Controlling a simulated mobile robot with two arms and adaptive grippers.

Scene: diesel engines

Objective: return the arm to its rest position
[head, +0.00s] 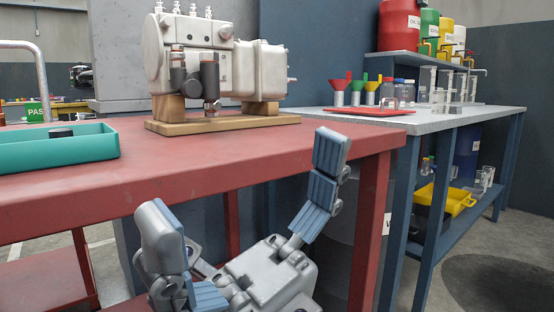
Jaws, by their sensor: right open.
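My right gripper (243,180) shows at the bottom middle of the head view, in front of the red workbench (60,200). Its two blue-padded fingers are spread wide, and nothing is between them. One finger stands at the left, below the bench's front edge. The other reaches up at the right, its tip overlapping the bench's front edge in the picture. I cannot tell whether it touches the bench. My left gripper is not in view.
A grey engine (215,60) stands on a wooden stand (220,123) on the bench. A teal tray (60,150) holding a dark object is at the left. A grey table (470,116) with funnels, bottles and a red tray (370,112) is at the right. Floor shows at the far right.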

